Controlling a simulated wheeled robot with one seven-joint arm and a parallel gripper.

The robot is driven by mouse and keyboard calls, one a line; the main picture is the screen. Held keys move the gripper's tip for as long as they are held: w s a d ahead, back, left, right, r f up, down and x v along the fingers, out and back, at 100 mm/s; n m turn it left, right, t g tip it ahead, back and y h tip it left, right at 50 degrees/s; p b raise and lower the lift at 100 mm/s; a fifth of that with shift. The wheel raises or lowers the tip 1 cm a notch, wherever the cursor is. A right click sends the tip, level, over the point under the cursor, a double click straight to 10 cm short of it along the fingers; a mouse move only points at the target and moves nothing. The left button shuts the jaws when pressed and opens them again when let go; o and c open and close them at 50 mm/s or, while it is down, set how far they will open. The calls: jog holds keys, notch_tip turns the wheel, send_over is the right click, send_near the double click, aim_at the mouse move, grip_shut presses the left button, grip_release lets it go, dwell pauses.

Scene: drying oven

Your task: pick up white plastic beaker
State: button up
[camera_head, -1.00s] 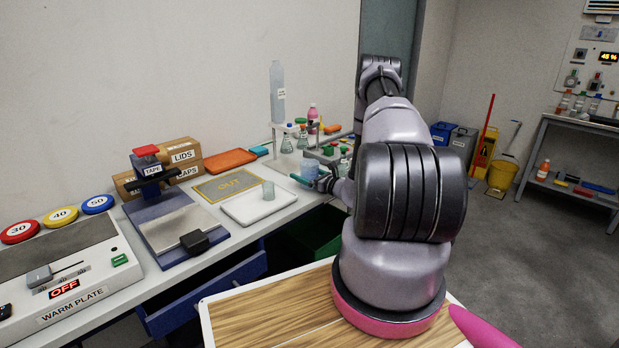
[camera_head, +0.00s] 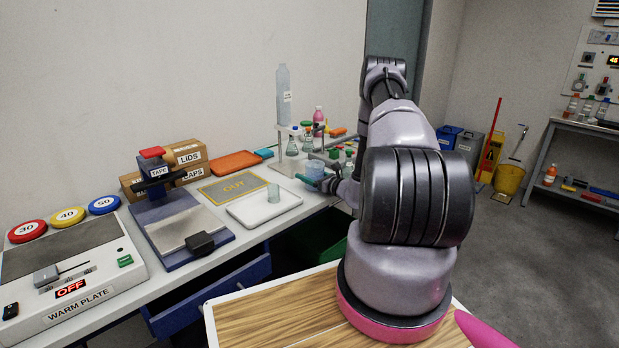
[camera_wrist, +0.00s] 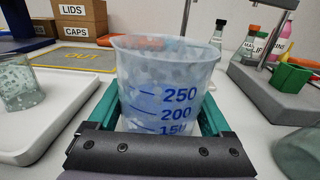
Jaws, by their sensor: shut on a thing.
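The white plastic beaker (camera_wrist: 165,85) is translucent with blue volume marks and stands upright in the wrist view. It sits between the green fingers of my gripper (camera_wrist: 160,110), which is shut on it. In the head view my gripper (camera_head: 316,180) is at the far part of the bench, with the beaker (camera_head: 315,168) small and partly hidden. I cannot tell whether the beaker's base touches the bench.
A white tray (camera_head: 240,213) with a glass beaker (camera_head: 273,193) lies left of my gripper. A grey rack (camera_wrist: 272,98) and bottles stand to the right. A yellow OUT mat (camera_head: 233,187) and cardboard boxes (camera_head: 186,153) are farther left.

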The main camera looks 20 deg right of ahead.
notch_tip(320, 180, up, 13)
jog(key=shift+r, duration=0.2)
dwell(0.9)
